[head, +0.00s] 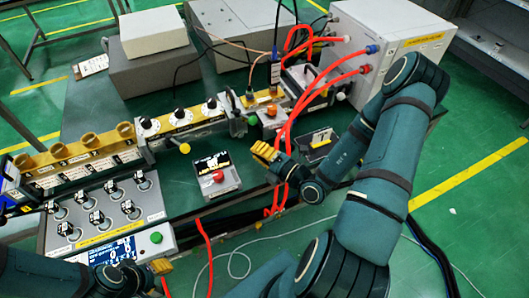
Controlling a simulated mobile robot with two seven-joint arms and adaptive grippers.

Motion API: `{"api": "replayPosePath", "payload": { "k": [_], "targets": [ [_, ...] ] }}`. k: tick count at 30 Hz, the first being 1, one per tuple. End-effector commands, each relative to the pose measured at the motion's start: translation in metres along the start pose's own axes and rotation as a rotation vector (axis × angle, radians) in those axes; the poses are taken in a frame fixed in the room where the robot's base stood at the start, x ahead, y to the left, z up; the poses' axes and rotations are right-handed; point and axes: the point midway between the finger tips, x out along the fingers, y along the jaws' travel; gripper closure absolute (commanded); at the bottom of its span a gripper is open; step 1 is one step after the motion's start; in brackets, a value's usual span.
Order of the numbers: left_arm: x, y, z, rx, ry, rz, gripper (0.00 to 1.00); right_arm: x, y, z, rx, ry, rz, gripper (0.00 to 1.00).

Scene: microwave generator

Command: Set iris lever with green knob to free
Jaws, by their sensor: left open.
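A small green knob (252,120), which looks like the iris lever's knob, sits at the right end of the waveguide line, beside a black and white block (237,124). The lever itself and its position marks are too small to read. My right gripper (264,152), with yellow fingers, is in front of and slightly right of the green knob, apart from it. Whether its fingers are parted is unclear. My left gripper (161,270) is open and low at the bottom left, by the front console, far from the green knob.
An orange-red knob (271,111) sits just right of the green one. Red hoses (292,130) hang close behind my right gripper. A box with a red button (218,177) stands in front. The console (107,212) with several switches is at left.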

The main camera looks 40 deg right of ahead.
Motion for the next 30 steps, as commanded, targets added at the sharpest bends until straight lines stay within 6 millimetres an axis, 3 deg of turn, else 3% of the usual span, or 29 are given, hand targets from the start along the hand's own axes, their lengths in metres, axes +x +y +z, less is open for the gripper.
{"api": "replayPosePath", "payload": {
  "k": [9,12,18,30],
  "targets": [
    [0.007,-0.003,0.003,0.002,-0.007,0.001,0.53,0.061,0.000,0.003,-0.005,-0.001,0.003,1.00],
    [0.009,-0.003,0.004,0.002,-0.008,0.001,0.53,0.062,0.000,0.020,-0.006,-0.003,0.002,1.00],
    [0.010,-0.004,0.005,0.003,-0.010,0.001,0.53,0.066,0.000,0.036,-0.002,-0.001,0.001,1.00],
    [0.010,-0.004,0.005,0.003,-0.011,0.001,0.53,0.067,0.000,0.039,-0.001,0.001,0.001,1.00]
  ]
}}
